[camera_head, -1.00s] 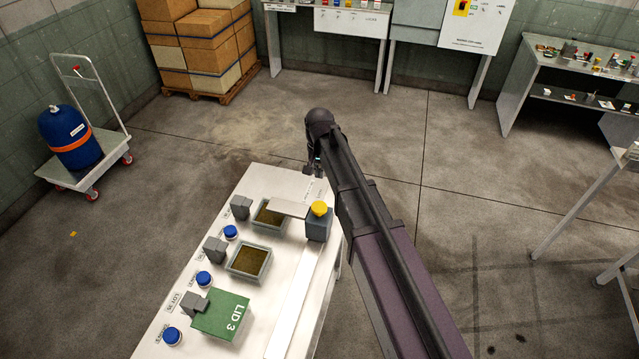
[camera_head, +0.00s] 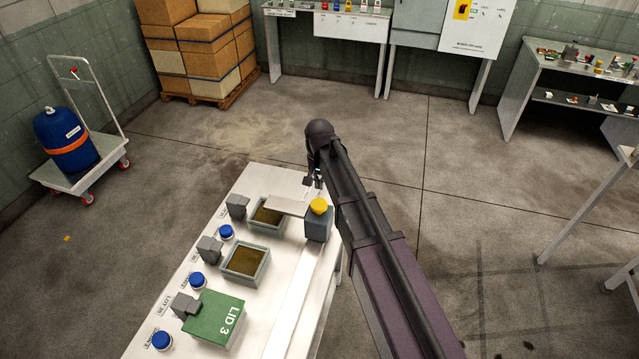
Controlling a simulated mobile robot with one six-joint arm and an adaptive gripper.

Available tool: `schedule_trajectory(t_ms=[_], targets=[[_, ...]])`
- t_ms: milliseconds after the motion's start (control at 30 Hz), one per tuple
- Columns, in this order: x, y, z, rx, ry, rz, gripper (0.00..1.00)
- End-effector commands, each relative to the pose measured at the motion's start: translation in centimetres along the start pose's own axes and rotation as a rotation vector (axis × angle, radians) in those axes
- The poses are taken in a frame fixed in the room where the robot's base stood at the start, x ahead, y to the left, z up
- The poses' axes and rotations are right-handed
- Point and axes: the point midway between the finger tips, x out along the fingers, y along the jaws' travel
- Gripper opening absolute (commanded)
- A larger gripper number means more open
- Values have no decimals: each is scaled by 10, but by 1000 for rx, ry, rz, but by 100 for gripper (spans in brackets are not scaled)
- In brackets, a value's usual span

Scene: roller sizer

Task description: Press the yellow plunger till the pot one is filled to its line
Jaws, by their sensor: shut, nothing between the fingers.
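The yellow plunger (camera_head: 319,206) is a round knob on top of a grey-blue block (camera_head: 318,226) at the right side of the white bench. A flat pale arm (camera_head: 275,206) reaches left from the block over the far pot (camera_head: 278,230). That pot and the middle pot (camera_head: 235,273) are open and hold brown contents. Their fill lines are too small to see, and I cannot read which is pot one. The nearest pot is covered by a green lid marked LID 3 (camera_head: 218,318). My gripper (camera_head: 311,182) is small, shut and empty, just beyond the plunger in the picture.
Blue knobs (camera_head: 197,280) and grey blocks (camera_head: 208,248) line the bench's left side. My arm covers the floor right of the bench. A trolley with a blue drum (camera_head: 65,140) stands left. Boxes on a pallet (camera_head: 205,95) and other benches stand behind. Much floor is clear.

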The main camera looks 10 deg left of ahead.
Motion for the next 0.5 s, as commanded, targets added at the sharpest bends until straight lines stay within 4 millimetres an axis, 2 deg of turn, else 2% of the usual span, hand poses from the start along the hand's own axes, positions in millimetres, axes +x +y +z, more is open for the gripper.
schedule_trajectory(t_ms=[33,500], targets=[[8,0,0,0,0,0,0],[44,0,0,0,0,0,0]])
